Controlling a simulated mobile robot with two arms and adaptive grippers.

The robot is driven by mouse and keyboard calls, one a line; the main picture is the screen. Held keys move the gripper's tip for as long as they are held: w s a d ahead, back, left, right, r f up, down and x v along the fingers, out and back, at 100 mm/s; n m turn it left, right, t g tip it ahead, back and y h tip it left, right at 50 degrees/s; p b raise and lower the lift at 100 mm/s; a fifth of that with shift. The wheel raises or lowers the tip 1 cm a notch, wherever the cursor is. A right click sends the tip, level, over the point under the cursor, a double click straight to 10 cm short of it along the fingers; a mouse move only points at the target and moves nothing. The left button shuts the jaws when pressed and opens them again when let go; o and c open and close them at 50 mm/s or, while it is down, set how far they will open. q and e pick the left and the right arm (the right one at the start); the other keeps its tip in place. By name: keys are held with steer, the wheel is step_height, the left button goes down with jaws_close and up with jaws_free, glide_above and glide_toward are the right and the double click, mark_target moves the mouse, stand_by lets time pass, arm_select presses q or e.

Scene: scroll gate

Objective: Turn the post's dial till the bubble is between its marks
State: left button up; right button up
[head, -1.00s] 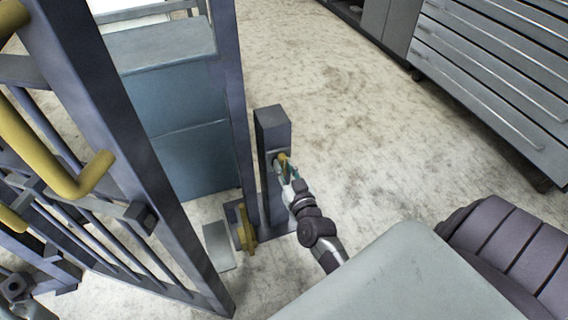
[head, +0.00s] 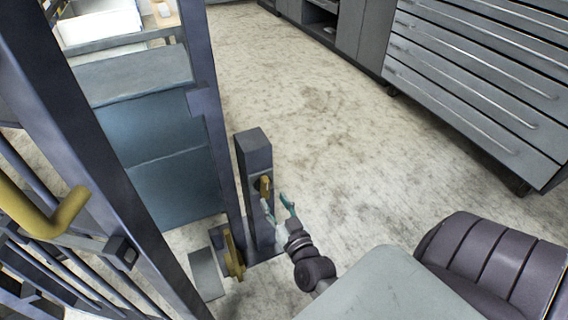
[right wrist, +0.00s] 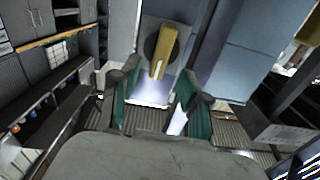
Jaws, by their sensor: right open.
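The dark grey post (head: 254,152) stands beside the gate frame in the head view. Its dial (head: 265,186) shows as a yellow bar handle on the post's face. In the right wrist view the dial (right wrist: 163,52) is a yellow bar on a dark round base, its top leaning slightly right. My right gripper (head: 277,203) is open and empty, just below and to the right of the dial, apart from it. In the wrist view its green-padded fingers (right wrist: 158,92) stand spread below the dial. I cannot make out the bubble or its marks. My left gripper is not in view.
The barred gate (head: 110,190) with a yellow handle (head: 45,215) fills the left. A yellow part (head: 233,254) sits low by the post's foot. A blue-grey cabinet (head: 165,150) stands behind the gate. Grey drawers (head: 470,85) stand at right; the floor between is clear.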

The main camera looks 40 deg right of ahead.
steer(key=v, duration=0.6)
steer(key=shift+s+a, duration=0.2)
steer(key=shift+s, duration=0.15)
